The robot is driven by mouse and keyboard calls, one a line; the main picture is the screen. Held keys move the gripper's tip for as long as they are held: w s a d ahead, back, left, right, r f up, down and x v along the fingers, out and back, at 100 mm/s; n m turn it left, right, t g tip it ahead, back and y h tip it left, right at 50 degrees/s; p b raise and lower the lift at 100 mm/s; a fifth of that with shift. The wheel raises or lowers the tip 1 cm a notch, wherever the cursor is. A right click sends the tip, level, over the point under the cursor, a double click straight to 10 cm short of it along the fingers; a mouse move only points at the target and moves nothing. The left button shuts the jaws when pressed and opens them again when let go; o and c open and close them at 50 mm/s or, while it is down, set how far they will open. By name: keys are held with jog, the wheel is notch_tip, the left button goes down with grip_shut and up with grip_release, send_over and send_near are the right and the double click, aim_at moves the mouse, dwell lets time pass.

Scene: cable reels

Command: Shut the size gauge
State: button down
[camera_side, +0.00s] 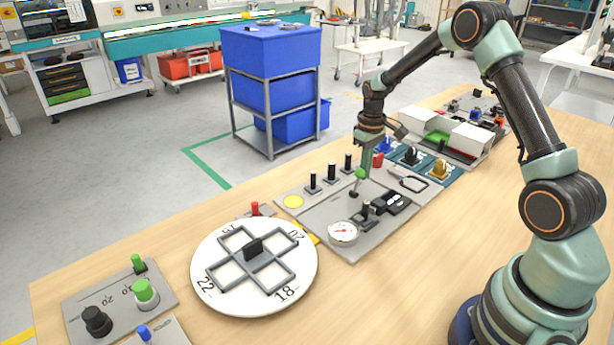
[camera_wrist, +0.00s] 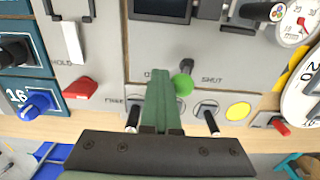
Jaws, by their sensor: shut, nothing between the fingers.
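The grey gauge panel (camera_side: 318,220) lies on the bench and carries a round white dial (camera_side: 343,232) and a black block (camera_side: 393,202). A lever with a green ball knob (camera_side: 360,173) stands on it; the knob also shows in the wrist view (camera_wrist: 183,86). The wrist view shows a SHUT label right of the lever and a partly hidden label starting with O on its left. My gripper (camera_side: 367,174) is shut and empty, low beside the knob. In the wrist view its fingertips (camera_wrist: 160,76) are just left of the knob; contact is unclear.
Black pegs (camera_side: 331,172) and a yellow disc (camera_side: 293,202) line the panel's far side. A large white dial plate (camera_side: 206,283) stands front left. A red handle (camera_wrist: 80,89) and blue-backed knobs (camera_side: 439,168) sit close by. Bare bench lies in front of the panel.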

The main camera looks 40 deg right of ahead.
jog(key=shift+a+f, duration=0.1)
jog(key=shift+a, duration=1.35)
jog(key=shift+d, duration=0.7)
notch_tip(320, 180, up, 7)
